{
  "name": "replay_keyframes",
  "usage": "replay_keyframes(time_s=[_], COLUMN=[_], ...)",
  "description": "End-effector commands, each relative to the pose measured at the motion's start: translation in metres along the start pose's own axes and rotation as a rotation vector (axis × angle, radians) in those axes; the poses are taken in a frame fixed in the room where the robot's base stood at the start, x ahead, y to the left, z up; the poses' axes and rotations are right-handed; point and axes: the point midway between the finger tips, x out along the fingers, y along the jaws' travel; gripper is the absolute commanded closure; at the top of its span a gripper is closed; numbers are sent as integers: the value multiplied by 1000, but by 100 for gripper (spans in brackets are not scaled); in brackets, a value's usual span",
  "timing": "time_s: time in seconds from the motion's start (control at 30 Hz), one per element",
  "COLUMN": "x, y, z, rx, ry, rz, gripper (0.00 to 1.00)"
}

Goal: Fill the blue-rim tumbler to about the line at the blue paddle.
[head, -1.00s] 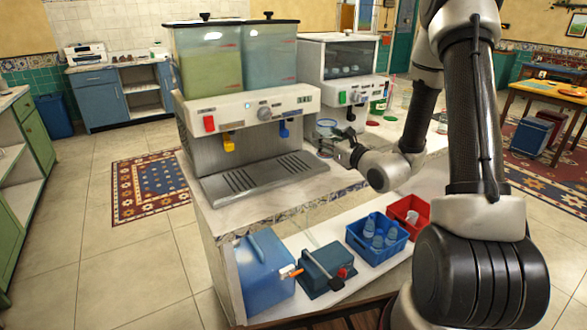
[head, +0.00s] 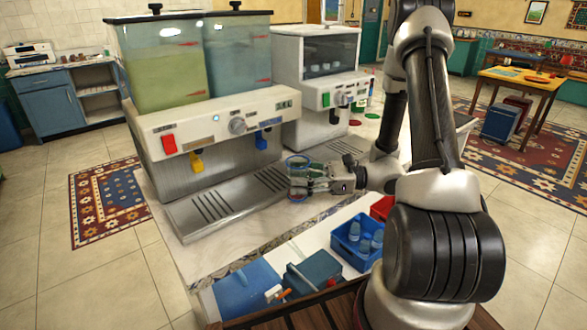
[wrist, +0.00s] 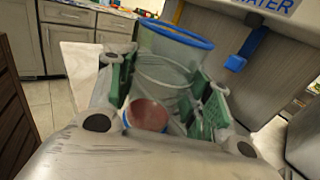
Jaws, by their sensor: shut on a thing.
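The blue-rim tumbler (wrist: 165,75) is clear and stands between the green-padded fingers of my gripper (wrist: 165,100) in the wrist view. The fingers are shut on it from both sides. Its blue rim is up and no liquid shows in it. In the head view the tumbler (head: 297,166) and my gripper (head: 315,178) are at the right end of the dispenser's drip tray (head: 225,202). The blue paddle (head: 262,139) hangs on the dispenser front, above and left of the tumbler; the blue paddle also shows at the right in the wrist view (wrist: 238,62).
A yellow paddle (head: 196,161) and a red switch (head: 169,144) are on the same dispenser. Its two tanks hold yellowish (head: 165,65) and bluish liquid (head: 238,55). A second machine (head: 318,75) stands to the right. A blue crate (head: 358,246) with bottles sits low in front.

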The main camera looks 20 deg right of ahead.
Motion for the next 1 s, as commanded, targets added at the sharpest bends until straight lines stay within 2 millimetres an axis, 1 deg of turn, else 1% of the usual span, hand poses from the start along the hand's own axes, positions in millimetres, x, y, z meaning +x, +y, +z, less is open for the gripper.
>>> replay_keyframes(time_s=[0.03,0.13,0.5,0.67,1.0], x=[-3,-6,-3,4,29], y=[4,9,6,-4,-35], z=[-1,-2,-2,-3,-4], rx=[2,3,2,2,1], ry=[-1,-2,-1,-1,-1], rz=[21,42,42,41,41], gripper=[78,78,78,78,78])
